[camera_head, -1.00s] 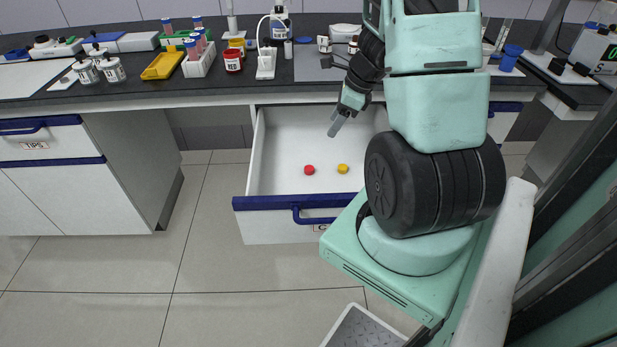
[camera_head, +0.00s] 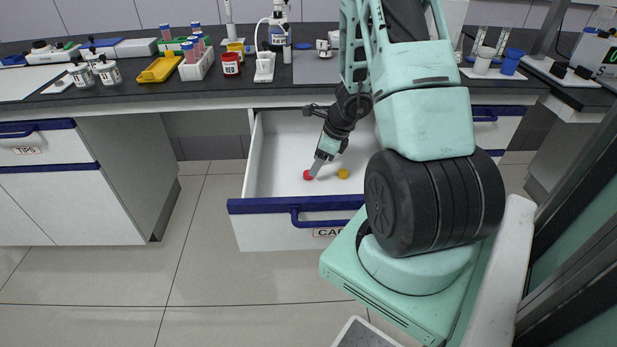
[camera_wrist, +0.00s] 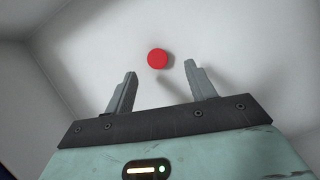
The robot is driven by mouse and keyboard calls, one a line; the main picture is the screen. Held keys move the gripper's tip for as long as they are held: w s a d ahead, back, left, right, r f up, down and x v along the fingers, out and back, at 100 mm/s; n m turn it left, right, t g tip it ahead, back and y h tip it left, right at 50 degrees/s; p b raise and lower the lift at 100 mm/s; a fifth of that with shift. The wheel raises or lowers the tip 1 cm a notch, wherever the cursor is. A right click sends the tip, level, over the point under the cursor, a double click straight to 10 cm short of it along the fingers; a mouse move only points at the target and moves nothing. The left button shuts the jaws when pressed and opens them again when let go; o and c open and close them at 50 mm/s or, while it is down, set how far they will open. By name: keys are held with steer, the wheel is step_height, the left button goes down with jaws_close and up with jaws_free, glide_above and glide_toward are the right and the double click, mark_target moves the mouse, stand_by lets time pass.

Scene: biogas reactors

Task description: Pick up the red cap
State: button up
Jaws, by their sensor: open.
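A small round red cap (camera_head: 308,175) lies on the floor of the open white drawer (camera_head: 270,185). My gripper (camera_head: 315,168) is down inside the drawer, close to the red cap. In the wrist view, the red cap (camera_wrist: 157,59) lies beyond the fingertips, roughly centred between them. The two grey fingers of my gripper (camera_wrist: 160,75) are open and empty. The head view does not show whether the fingers touch the cap; the wrist view shows them apart from it.
A yellow cap (camera_head: 343,174) lies to the right of the red one in the same drawer. The drawer's blue-topped front (camera_head: 265,206) and side walls surround the space. The worktop (camera_head: 120,95) behind holds bottles and racks.

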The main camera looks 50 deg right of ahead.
steer(key=x, duration=0.3)
steer(key=shift+w+a+f+b, duration=0.2)
steer(key=shift+f+b, duration=0.1)
steer(key=shift+b, duration=0.1)
steer(key=c, duration=1.1)
steer(key=shift+o, duration=0.2)
